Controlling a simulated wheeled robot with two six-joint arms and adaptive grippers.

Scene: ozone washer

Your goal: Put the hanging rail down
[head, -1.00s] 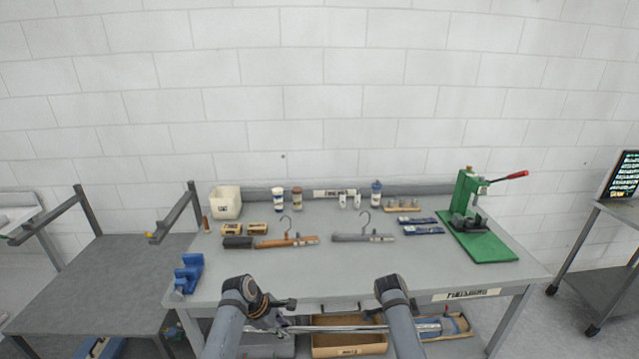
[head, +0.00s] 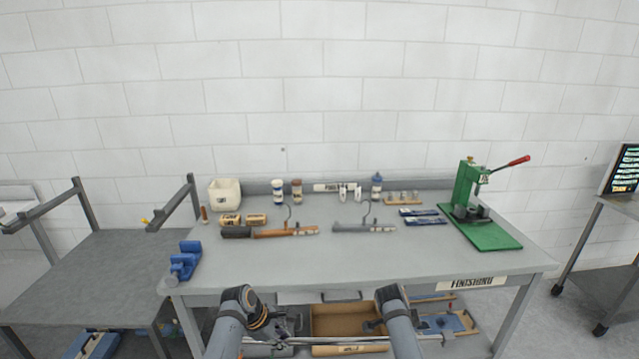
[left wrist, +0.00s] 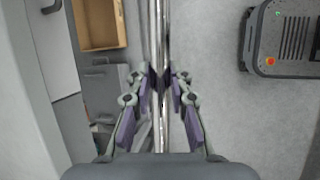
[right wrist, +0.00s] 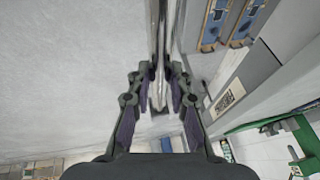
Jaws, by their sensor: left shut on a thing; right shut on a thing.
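The hanging rail is a long thin shiny metal bar. It runs straight up the picture between the fingers in the left wrist view (left wrist: 160,35) and in the right wrist view (right wrist: 157,30). My left gripper (left wrist: 160,82) is shut on it, with a finger on each side. My right gripper (right wrist: 160,76) is shut on it the same way, farther along.
The grey finishing bench (head: 350,270) stands ahead, with two hangers, bottles, blocks and a green press (head: 470,205) on top. An open cardboard box (head: 347,320) is below it. At left stands a grey table (head: 95,275) with upright posts and arms (head: 172,207). A dark cart stands right.

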